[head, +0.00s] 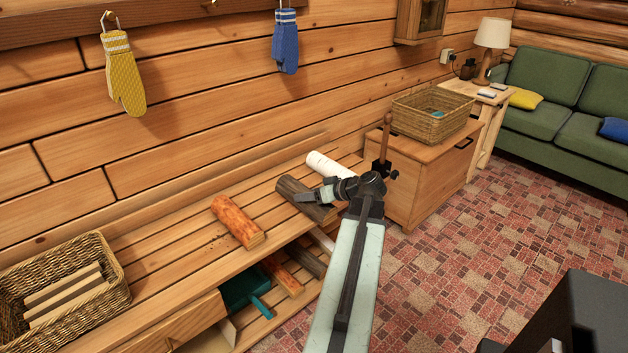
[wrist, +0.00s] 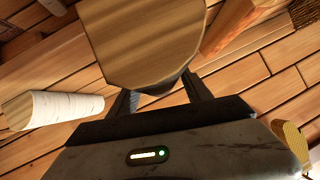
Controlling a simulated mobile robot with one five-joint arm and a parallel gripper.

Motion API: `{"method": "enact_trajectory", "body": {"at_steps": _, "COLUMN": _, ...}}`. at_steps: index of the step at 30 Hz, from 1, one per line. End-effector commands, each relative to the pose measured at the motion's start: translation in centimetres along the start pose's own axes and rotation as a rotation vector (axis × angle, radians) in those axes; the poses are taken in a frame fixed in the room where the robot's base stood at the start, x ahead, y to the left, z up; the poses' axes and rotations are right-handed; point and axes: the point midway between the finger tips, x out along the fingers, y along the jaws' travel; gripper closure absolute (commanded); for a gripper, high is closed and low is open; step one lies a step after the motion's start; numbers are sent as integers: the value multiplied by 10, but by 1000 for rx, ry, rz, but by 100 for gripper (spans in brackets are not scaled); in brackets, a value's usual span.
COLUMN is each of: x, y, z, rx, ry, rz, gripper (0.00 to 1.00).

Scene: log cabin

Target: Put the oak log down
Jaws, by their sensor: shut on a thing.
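The oak log (head: 292,192), dark grey-brown bark, lies level over the slatted bench (head: 170,241) between two other logs. My gripper (head: 318,196) is shut on it, reaching in from the right. In the wrist view the log's pale cut end (wrist: 142,42) fills the upper middle, with my gripper's fingers (wrist: 160,93) either side of it. Whether the log touches the slats or hangs just above them, I cannot tell.
An orange-barked log (head: 238,221) lies to its left and a white birch log (head: 332,166) to its right. A wicker basket (head: 118,285) with wooden pieces stands at the bench's left end. More logs and a teal dustpan (head: 245,291) sit underneath.

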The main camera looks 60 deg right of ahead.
Motion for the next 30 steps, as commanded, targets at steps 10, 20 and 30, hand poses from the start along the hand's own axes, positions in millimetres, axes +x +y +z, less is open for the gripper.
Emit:
{"method": "enact_trajectory", "body": {"at_steps": 10, "x": 37, "y": -36, "z": -16, "rx": -42, "ry": -6, "rz": 15, "gripper": 100}}
{"method": "enact_trajectory", "body": {"at_steps": 20, "x": 64, "y": 41, "z": -46, "rx": -40, "ry": -5, "rz": 16, "gripper": 100}}
{"method": "enact_trajectory", "body": {"at_steps": 30, "x": 86, "y": 103, "z": -71, "rx": -40, "ry": -5, "rz": 16, "gripper": 100}}
